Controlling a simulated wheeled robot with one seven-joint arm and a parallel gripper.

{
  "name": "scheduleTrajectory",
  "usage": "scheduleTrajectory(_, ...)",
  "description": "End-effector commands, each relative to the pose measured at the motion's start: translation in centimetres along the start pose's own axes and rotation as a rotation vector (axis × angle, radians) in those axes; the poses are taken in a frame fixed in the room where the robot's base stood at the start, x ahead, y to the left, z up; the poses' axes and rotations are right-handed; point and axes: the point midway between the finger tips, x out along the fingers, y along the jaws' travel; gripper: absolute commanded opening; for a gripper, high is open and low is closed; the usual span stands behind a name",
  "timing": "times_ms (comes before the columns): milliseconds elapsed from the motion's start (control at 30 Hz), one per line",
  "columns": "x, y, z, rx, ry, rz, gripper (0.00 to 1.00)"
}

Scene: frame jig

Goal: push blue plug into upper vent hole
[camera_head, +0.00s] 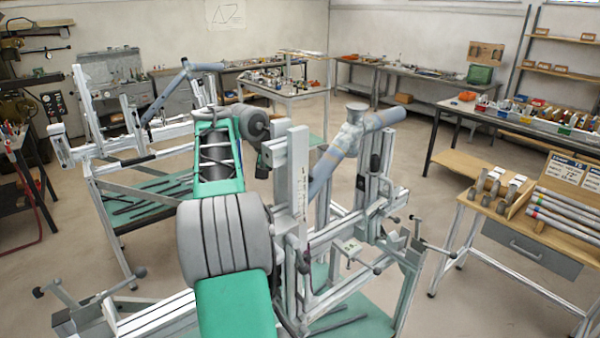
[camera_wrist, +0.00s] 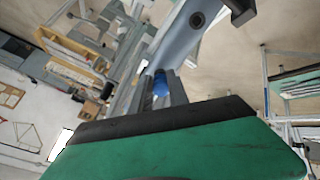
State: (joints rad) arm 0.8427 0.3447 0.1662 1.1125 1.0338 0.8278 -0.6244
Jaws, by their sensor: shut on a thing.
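In the wrist view, my gripper (camera_wrist: 161,78) is shut on the blue plug (camera_wrist: 160,86), which shows between its two grey fingers. A grey-blue frame tube (camera_wrist: 182,42) runs just beyond the fingertips, with one dark round hole (camera_wrist: 197,19) on it, farther up in the picture than the plug. The plug's front end is hard to make out; I cannot tell whether it touches the tube. In the head view, the grey-blue frame (camera_head: 345,148) is clamped in the jig, right of my arm. My gripper and the plug cannot be made out there.
Upright jig posts (camera_head: 298,185) and clamp handles stand close beside my arm. A second jig (camera_head: 125,165) is at the left. A wooden-topped workbench (camera_head: 475,172) with tools and tubes stands at the right. Open floor lies between the benches.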

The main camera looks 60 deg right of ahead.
Motion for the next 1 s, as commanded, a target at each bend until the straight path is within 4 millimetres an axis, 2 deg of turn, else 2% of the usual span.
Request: scheduleTrajectory(1000, 2.1, 0.0, 0.0, 0.000, 0.000, 0.001, 0.00)
